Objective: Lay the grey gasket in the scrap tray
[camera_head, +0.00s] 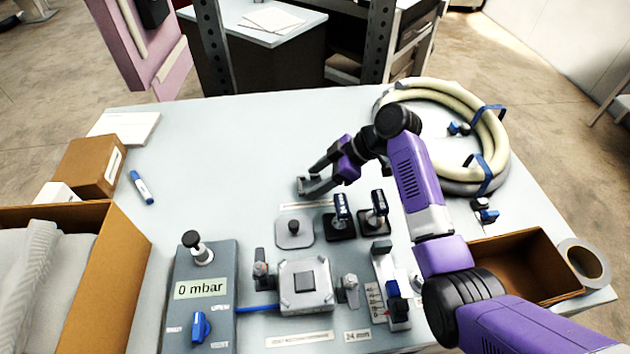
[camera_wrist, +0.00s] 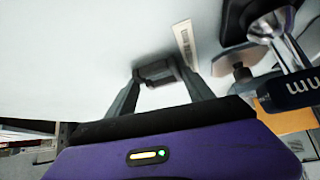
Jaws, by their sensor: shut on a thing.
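My gripper (camera_head: 318,182) is shut on a small grey piece that looks like the grey gasket (camera_wrist: 157,70). In the wrist view the piece sits between the two fingertips. In the head view the fingers point left, low over the bare table behind the row of handled plates; I cannot tell whether the piece touches the table. An open brown tray (camera_head: 530,262), probably the scrap tray, stands at the right of the table, to the right of my arm and away from the gripper. My arm hides its left part.
A grey plate with a black knob (camera_head: 294,233) and two blue-tagged handles (camera_head: 341,207) stand just in front of the gripper. A clamped block fixture (camera_head: 305,287) is nearer. A coiled hose (camera_head: 497,150) lies behind right, a tape roll (camera_head: 583,265) beside the tray.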

